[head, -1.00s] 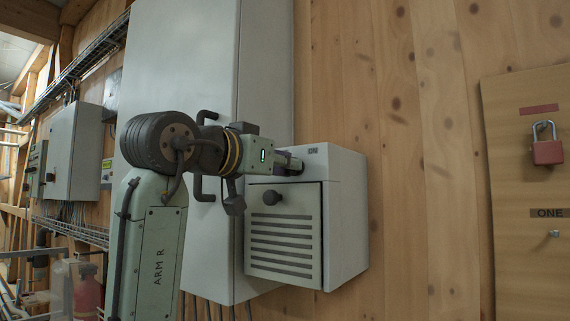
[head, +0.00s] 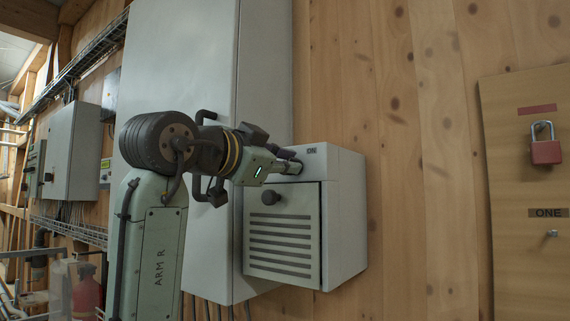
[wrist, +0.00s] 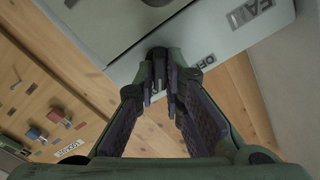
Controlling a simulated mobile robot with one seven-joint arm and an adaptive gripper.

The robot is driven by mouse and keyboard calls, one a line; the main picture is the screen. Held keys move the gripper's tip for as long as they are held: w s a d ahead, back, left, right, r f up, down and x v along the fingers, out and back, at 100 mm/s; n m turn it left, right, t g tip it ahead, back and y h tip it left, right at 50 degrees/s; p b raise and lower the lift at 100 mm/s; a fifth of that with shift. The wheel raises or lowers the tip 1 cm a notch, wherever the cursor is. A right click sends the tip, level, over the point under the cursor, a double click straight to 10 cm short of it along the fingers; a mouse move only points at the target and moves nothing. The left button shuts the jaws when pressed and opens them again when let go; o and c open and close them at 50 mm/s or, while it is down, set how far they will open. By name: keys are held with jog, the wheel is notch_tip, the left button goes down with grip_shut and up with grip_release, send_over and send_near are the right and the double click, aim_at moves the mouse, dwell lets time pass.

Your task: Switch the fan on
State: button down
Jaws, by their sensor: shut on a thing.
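The fan's control is a dark rotary knob (wrist: 158,68) on the upper front of a pale grey box (head: 345,215). My gripper (head: 292,166) reaches it from the left in the head view. In the wrist view my gripper (wrist: 160,92) has both fingers closed around the knob, which they partly cover. An OFF label (wrist: 205,62) sits beside the right finger there, and a FAN label (wrist: 258,12) is near the top edge. In the head view an ON label (head: 311,151) shows right of my gripper. The knob's pointer direction is not clear.
Below the gripper is a slatted door (head: 283,245) with a round dark handle (head: 271,197). A tall grey cabinet (head: 185,70) stands behind my arm. At right is a wooden board (head: 530,200) with a red padlock (head: 546,152). The wall between is clear.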

dwell(0.3)
jog(key=c, duration=1.7)
grip_release()
jog(key=v, duration=1.2)
